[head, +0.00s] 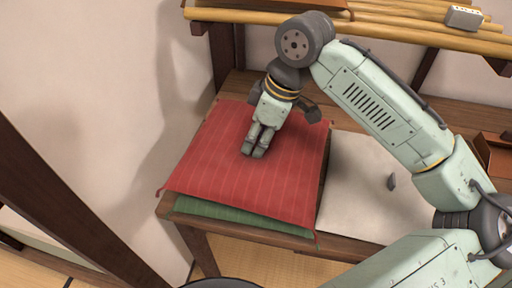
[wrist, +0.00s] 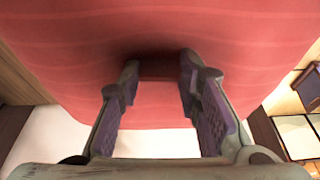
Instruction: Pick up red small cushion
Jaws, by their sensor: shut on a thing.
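The red cushion (head: 225,165) is square with thin pale stripes. In the head view it lies over a green cushion (head: 240,226) on a wooden bench. My gripper (head: 254,151) points down at the middle of the red cushion. In the wrist view the cushion (wrist: 60,50) fills the upper part, and a fold of it sits between the fingertips of my gripper (wrist: 158,75). The fingers are shut on this fold. Most of the green cushion is hidden under the red one.
A bamboo shelf (head: 350,24) runs above the back of the bench. A dark wooden post (head: 60,205) stands at the left.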

